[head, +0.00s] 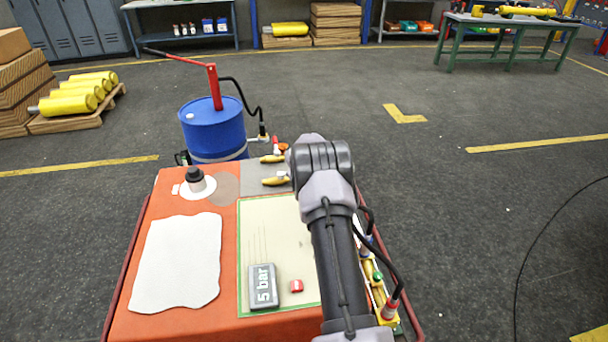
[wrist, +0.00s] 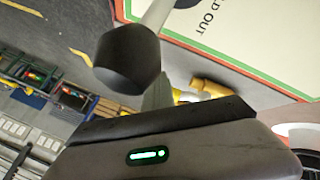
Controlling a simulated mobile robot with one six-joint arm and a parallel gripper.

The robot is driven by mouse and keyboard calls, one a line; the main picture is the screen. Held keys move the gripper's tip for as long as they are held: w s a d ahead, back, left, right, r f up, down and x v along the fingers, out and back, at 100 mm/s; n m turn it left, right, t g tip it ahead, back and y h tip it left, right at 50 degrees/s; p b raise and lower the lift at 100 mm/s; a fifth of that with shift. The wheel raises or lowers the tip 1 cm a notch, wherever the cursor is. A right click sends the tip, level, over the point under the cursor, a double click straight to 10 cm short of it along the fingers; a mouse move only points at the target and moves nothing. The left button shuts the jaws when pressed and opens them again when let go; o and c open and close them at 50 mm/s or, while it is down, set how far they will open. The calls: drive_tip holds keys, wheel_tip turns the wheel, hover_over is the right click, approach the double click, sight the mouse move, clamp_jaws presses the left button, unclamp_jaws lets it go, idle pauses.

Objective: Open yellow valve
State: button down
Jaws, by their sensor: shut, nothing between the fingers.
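Several yellow fittings show on the cart, and I cannot tell which is the yellow valve. Two small brass-yellow pieces (head: 272,159) lie on the grey panel by the blue drum. Yellow parts with a green knob (head: 377,275) run along the cart's right side, partly hidden by my arm. In the wrist view, a yellow-orange piece (wrist: 210,87) shows just beyond my gripper (wrist: 158,92), partly hidden by it; I cannot tell whether they touch. My gripper is shut and empty. In the head view it is hidden behind my wrist.
A blue drum (head: 213,131) with a red pump lever stands behind. A black-tipped rod (wrist: 127,62) is close in the wrist view.

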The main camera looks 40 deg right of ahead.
drive_tip(key=shift+w+d+r, duration=0.15)
drive_tip(key=shift+d+r, duration=0.1)
drive_tip(key=shift+r, duration=0.4)
drive_tip(key=v, duration=1.6)
drive_tip(key=shift+s+a, duration=0.45)
drive_tip(key=shift+a, duration=0.1)
